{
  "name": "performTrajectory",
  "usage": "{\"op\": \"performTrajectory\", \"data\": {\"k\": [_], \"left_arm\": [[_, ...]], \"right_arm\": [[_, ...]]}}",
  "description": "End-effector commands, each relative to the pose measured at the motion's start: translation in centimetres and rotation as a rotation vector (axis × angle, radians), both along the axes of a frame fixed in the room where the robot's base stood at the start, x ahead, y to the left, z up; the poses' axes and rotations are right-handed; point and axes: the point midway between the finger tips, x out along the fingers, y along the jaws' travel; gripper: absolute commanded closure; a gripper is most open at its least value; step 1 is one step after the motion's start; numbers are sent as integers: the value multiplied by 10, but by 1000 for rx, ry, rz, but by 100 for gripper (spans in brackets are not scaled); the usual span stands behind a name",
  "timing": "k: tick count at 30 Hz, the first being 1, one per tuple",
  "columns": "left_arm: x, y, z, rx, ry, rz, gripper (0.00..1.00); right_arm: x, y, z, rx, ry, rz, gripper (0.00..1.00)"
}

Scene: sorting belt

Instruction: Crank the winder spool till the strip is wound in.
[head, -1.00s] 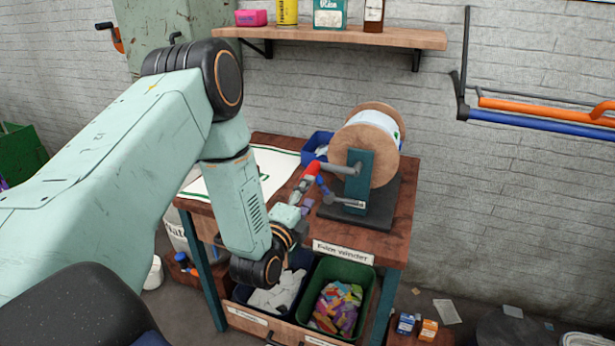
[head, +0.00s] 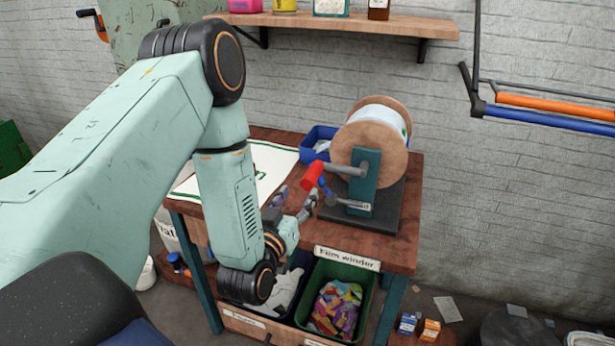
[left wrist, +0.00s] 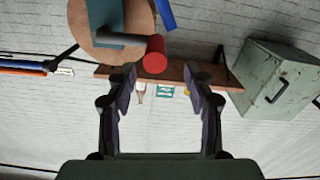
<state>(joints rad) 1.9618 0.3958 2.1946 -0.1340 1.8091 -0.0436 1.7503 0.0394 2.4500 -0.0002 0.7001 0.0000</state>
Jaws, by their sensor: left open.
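The winder has a wooden-flanged spool (head: 398,152) with white wound material, on a teal post (head: 364,182) and dark base. Its crank has a grey rod ending in a red handle (head: 312,175), pointing left. My left gripper (head: 297,197) is open and empty, just below and in front of the red handle. In the left wrist view the open fingers (left wrist: 162,85) stand apart, and the red handle (left wrist: 155,55) appears beyond their tips, roughly between them. The handle looks clear of both fingers. I cannot make out a loose strip end. My right gripper is not in view.
The winder stands on a wooden table (head: 395,252) beside a blue bin (head: 318,145) and a white sheet (head: 268,165). A green bin (head: 370,300) of coloured scraps sits below the front edge. A wall shelf (head: 335,25) hangs behind.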

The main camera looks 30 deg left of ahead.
Motion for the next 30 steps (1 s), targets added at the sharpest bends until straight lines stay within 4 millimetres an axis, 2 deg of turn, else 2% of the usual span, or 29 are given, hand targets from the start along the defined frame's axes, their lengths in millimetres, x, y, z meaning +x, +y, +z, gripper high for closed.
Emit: {"op": "performTrajectory", "data": {"k": [5, 15, 21, 30], "left_arm": [[4, 1, 0, -66, -18, -1, 48], [53, 14, 1, -63, -19, 0, 48], [74, 19, 0, -64, -18, -1, 48], [78, 21, 0, -65, -16, -1, 48]], "right_arm": [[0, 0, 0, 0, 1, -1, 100], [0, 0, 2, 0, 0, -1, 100], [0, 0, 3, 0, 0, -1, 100], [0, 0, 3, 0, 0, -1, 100]]}}
